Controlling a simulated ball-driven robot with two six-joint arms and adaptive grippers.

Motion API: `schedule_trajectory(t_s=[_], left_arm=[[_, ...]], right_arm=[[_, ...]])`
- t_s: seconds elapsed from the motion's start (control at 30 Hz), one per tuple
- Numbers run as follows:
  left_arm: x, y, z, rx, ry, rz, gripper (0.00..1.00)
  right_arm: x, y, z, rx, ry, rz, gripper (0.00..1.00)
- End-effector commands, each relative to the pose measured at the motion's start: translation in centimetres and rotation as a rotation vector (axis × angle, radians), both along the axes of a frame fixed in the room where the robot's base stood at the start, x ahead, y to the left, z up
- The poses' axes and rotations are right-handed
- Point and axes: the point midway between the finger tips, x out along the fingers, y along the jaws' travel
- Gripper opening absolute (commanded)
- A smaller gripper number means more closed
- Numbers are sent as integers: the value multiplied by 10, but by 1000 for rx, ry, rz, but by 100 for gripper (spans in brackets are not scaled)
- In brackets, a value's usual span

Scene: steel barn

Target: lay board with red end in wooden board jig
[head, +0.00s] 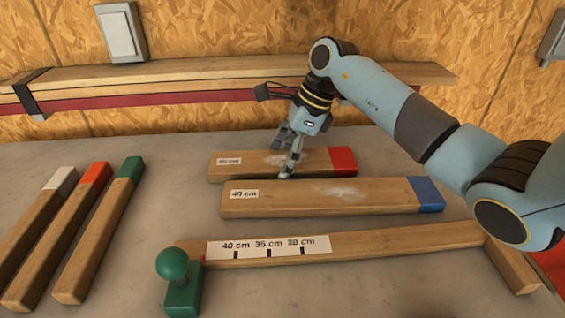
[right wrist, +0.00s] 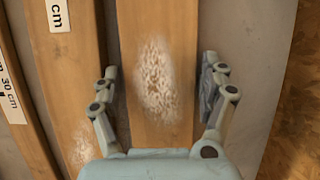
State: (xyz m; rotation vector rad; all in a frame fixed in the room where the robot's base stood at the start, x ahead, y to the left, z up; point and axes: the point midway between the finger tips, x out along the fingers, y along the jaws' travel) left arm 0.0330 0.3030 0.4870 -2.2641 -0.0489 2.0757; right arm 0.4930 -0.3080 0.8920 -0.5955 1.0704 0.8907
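The board with the red end (head: 255,163) lies flat on the grey bench, behind the blue-end board (head: 310,197). It has a white length label at its left and a pale worn patch. My right gripper (head: 287,160) is down over its middle. In the right wrist view the open fingers (right wrist: 160,95) stand on either side of the red-end board (right wrist: 158,35), close to its edges. The wooden board jig (head: 390,243) lies at the front, marked 40, 35 and 30 cm, with a green knob block (head: 180,280) at its left and a crosspiece at its right. My left gripper is out of view.
Several boards with white, red and green ends (head: 90,215) lie slanted at the left. A wooden rail (head: 200,80) with a dark red strip runs along the wall behind. The blue-end board lies between the red-end board and the jig.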

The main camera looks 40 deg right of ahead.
Motion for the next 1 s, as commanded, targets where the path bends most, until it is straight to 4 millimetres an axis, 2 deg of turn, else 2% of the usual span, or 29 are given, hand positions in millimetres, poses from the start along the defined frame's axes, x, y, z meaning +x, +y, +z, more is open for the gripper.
schedule_trajectory(t_s=[0.07,0.4,0.73,0.97,1.0], left_arm=[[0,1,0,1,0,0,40],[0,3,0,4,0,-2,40],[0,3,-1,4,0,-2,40],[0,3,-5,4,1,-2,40],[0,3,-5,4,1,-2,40]], right_arm=[[0,0,0,0,0,0,66],[0,0,1,0,-1,0,22],[1,0,8,0,-2,0,22],[1,-1,40,-1,-5,1,22],[-5,-3,44,-4,-2,1,22]])
